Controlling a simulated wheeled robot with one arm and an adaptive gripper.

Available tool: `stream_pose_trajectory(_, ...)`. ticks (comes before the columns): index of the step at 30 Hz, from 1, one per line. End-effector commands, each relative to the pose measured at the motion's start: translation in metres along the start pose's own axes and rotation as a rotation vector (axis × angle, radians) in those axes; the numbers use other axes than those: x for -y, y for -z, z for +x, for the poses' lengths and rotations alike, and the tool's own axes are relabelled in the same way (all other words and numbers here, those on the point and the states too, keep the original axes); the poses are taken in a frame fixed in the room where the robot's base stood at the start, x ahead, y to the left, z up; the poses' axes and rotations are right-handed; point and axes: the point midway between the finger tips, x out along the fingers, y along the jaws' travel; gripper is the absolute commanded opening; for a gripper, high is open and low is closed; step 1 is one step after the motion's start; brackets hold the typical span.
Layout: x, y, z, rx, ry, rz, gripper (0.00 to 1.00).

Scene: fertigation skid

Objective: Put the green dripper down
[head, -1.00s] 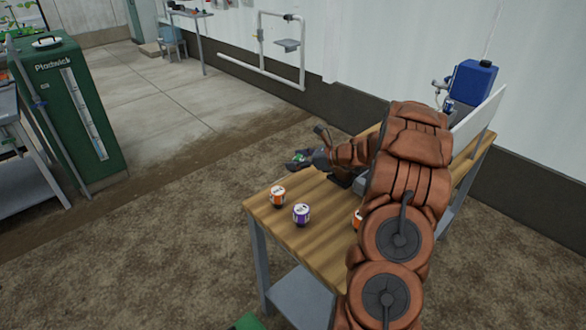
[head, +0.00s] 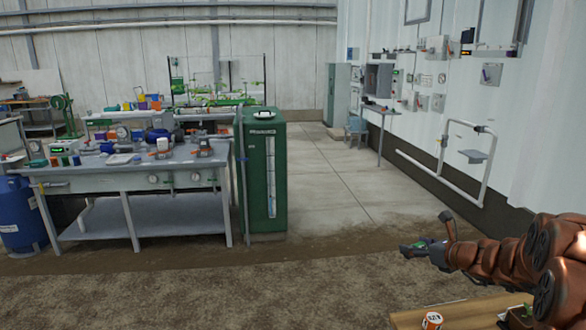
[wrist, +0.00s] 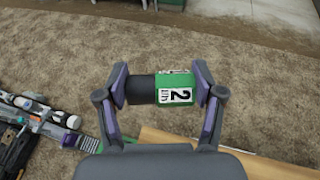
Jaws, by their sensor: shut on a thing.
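The green dripper (wrist: 176,89) is held crosswise between the fingers of my gripper (wrist: 165,90) in the wrist view. Bare ground lies below the dripper.
The wooden table (head: 462,311) is at the lower right, with an orange-and-white dripper (head: 432,320) on it. A grey workbench (head: 130,172) crowded with items stands at left, beside a green cabinet (head: 265,170). Open floor (head: 330,195) lies between the cabinet and the wall.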

Motion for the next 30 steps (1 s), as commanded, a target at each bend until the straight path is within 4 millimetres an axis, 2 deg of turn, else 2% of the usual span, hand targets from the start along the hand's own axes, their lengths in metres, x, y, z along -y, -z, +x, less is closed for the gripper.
stream_pose_trajectory(1, -0.014, -0.010, 0.004, 0.001, 0.001, 0.001, 0.44)
stream_pose_trajectory(6, -0.051, -0.034, 0.012, 0.002, 0.031, 0.013, 0.44)
stream_pose_trajectory(12, -0.095, -0.052, 0.015, 0.003, 0.064, 0.029, 0.44)
stream_pose_trajectory(18, -0.134, -0.058, 0.011, 0.001, 0.097, 0.042, 0.44)
stream_pose_trajectory(24, -0.154, -0.058, 0.007, 0.000, 0.116, 0.049, 0.44)
stream_pose_trajectory(30, -0.160, -0.057, 0.005, 0.000, 0.124, 0.050, 0.44)
